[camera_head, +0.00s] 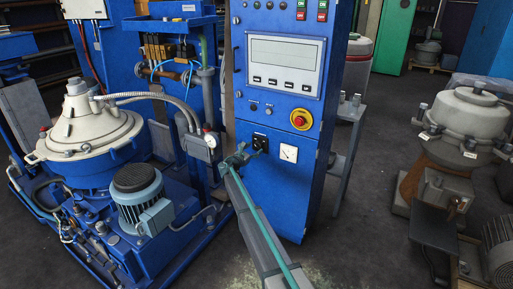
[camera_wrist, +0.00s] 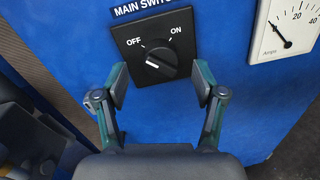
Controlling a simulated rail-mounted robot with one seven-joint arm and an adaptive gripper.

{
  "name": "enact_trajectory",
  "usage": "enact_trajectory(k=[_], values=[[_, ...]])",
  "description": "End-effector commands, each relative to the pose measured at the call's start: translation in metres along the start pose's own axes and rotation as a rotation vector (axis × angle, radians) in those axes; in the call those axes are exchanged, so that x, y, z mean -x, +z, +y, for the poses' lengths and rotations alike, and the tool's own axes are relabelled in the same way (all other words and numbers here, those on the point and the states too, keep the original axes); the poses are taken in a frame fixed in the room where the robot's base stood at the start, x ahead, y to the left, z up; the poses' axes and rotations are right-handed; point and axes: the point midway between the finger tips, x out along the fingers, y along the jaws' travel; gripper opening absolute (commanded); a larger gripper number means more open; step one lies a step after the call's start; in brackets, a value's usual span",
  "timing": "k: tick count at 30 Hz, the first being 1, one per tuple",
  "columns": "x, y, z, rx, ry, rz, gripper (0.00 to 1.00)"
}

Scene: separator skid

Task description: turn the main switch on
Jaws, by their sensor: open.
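The main switch (camera_wrist: 156,50) is a black square plate with a rotary knob on the blue cabinet front. OFF is marked at its upper left and ON at its upper right. The knob (camera_wrist: 161,65) lies slanted, with its upper-left end towards OFF. In the head view the switch (camera_head: 260,142) is partly hidden by my gripper (camera_head: 246,156). In the wrist view my gripper (camera_wrist: 160,85) is open and empty. Its two fingers stand left and right below the switch, with the knob between and beyond their tips. I see no contact with the knob.
An ammeter (camera_wrist: 285,28) is right of the switch; it also shows in the head view (camera_head: 288,153). A red emergency stop button (camera_head: 299,120) sits above it on the cabinet (camera_head: 265,205). The separator (camera_head: 90,130) with its pipes and motor stands close on the left. Floor is open right of the cabinet.

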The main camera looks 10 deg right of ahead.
Motion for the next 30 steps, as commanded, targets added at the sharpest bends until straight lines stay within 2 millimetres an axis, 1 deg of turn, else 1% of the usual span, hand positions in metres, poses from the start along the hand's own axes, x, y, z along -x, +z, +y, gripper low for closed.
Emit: enact_trajectory(k=[1, 6, 9, 15, 16, 26, 27, 30], values=[[-0.01, 0.0, 0.002, 0.0, -0.001, -0.001, 0.69], [-0.026, 0.0, 0.001, 0.0, 0.0, 0.0, 0.69], [-0.029, 0.0, 0.0, 0.0, 0.0, 0.0, 0.69], [-0.028, 0.0, 0.0, 0.0, 0.0, 0.0, 0.69], [-0.028, 0.0, 0.0, 0.0, 0.0, 0.0, 0.68], [-0.028, 0.0, 0.0, 0.0, 0.0, 0.0, 0.13], [-0.028, 0.0, 0.0, -0.001, 0.0, 0.0, 0.09], [-0.028, -0.001, 0.0, -0.003, 0.0, 0.001, 0.09]])
